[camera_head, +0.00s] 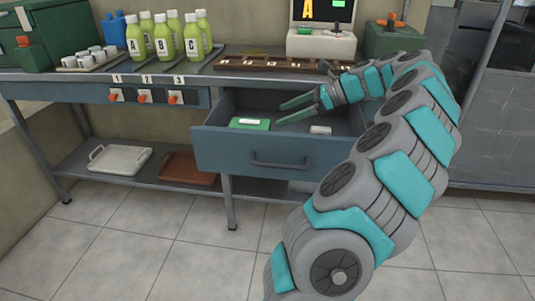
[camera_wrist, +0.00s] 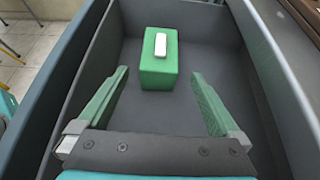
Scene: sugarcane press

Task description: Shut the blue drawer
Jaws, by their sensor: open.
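The blue drawer (camera_head: 225,150) is pulled out from under the workbench, with a dark bar handle (camera_head: 281,162) on its front. A green box with a white block on top (camera_head: 250,124) lies in the drawer's left part. A small white block (camera_head: 320,130) lies in its right part. My gripper (camera_head: 279,114) is open and empty over the drawer, its two green fingers spread. In the wrist view, my gripper (camera_wrist: 160,97) points at the green box (camera_wrist: 158,72) and is apart from it. The grey drawer walls (camera_wrist: 262,65) stand on both sides.
The workbench top (camera_head: 225,75) carries several green bottles (camera_head: 164,36), a tray of white cups (camera_head: 85,60), a long brown rack (camera_head: 270,65) and a monitor (camera_head: 323,15). Numbered switches (camera_head: 145,97) sit left of the drawer. A lower shelf (camera_head: 125,175) holds two trays. The tiled floor in front is clear.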

